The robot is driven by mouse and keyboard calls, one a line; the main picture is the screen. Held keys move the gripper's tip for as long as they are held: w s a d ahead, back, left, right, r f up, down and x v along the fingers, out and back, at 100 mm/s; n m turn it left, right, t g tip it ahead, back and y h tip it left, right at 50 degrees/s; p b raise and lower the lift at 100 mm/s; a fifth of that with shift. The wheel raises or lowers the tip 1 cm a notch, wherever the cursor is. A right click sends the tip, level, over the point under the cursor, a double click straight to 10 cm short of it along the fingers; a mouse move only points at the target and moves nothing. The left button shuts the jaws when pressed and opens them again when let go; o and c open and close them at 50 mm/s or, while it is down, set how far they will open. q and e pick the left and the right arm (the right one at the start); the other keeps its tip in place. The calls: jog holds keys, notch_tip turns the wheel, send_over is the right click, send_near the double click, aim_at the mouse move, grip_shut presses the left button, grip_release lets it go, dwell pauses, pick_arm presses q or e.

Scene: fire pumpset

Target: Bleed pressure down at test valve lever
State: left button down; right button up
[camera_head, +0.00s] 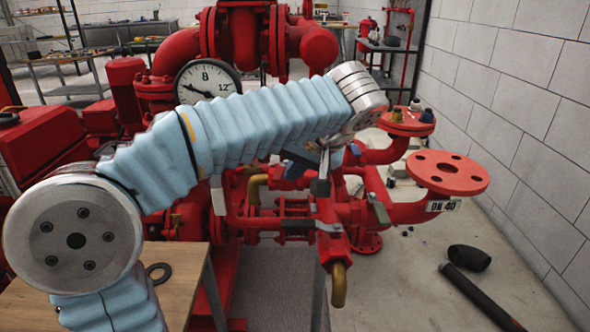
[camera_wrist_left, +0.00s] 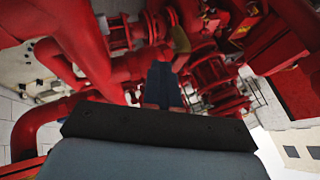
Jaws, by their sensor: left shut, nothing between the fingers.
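My left arm crosses the head view, and its gripper (camera_head: 320,186) points down over the red pipework. The fingers are shut and empty. They also show dark in the wrist view (camera_wrist_left: 163,90). Just below the gripper, a grey lever (camera_head: 329,227) sits on a red valve with a brass outlet (camera_head: 339,286) pointing down. A second grey lever (camera_head: 379,209) is to its right. I cannot tell which is the test valve lever, or whether the fingertips touch either one. A round pressure gauge (camera_head: 208,82) has its needle pointing left, partly behind my arm. My right gripper is not in view.
A red flange (camera_head: 447,172) with a DN 40 label (camera_head: 442,206) stands at the right. A black pipe (camera_head: 481,296) and an elbow (camera_head: 469,257) lie on the floor. A wooden table (camera_head: 190,275) is at lower left.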

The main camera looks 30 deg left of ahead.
aim_at(273, 177)
pick_arm(q)
jog(key=a+m, duration=0.1)
jog(key=s+m+t+h+b, duration=0.1)
jog(key=m, duration=0.1)
jog(key=a+m+t, duration=0.1)
jog(key=shift+s+a+b, duration=0.35)
jog(key=shift+b, duration=0.05)
jog(key=shift+a+m+h, duration=0.25)
jog(key=shift+m+h, duration=0.05)
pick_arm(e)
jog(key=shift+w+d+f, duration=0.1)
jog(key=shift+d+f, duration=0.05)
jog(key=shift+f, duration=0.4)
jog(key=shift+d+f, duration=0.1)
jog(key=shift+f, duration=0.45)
pick_arm(q)
jog(key=shift+s+a, duration=0.15)
jog(key=shift+a, duration=0.1)
jog(key=shift+d, duration=0.15)
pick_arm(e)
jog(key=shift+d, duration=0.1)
